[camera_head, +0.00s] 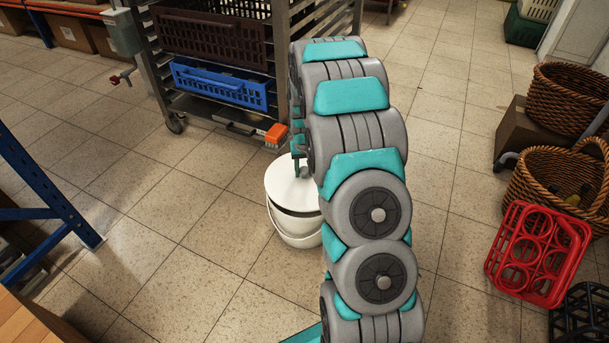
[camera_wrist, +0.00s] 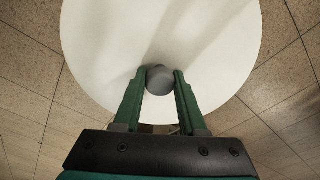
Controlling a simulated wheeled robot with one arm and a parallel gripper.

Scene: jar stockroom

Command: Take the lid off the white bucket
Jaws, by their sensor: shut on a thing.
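The white bucket (camera_head: 293,232) stands on the tiled floor in the head view, partly hidden behind my arm. Its round white lid (camera_head: 281,188) is over the bucket's top, and a dark gap shows between the lid and the bucket's rim at the front. The lid also fills much of the wrist view (camera_wrist: 110,45). My gripper (camera_wrist: 159,72) is shut on the lid's grey knob (camera_wrist: 159,81), one green finger on each side. In the head view the fingers are partly hidden by my arm. The far side of the bucket is hidden.
A wheeled rack with a blue crate (camera_head: 220,86) and a brown crate (camera_head: 212,36) stands behind the bucket. Wicker baskets (camera_head: 566,97) and a red bottle carrier (camera_head: 528,252) are at the right. A blue shelf frame (camera_head: 48,190) is at the left. Floor left of the bucket is clear.

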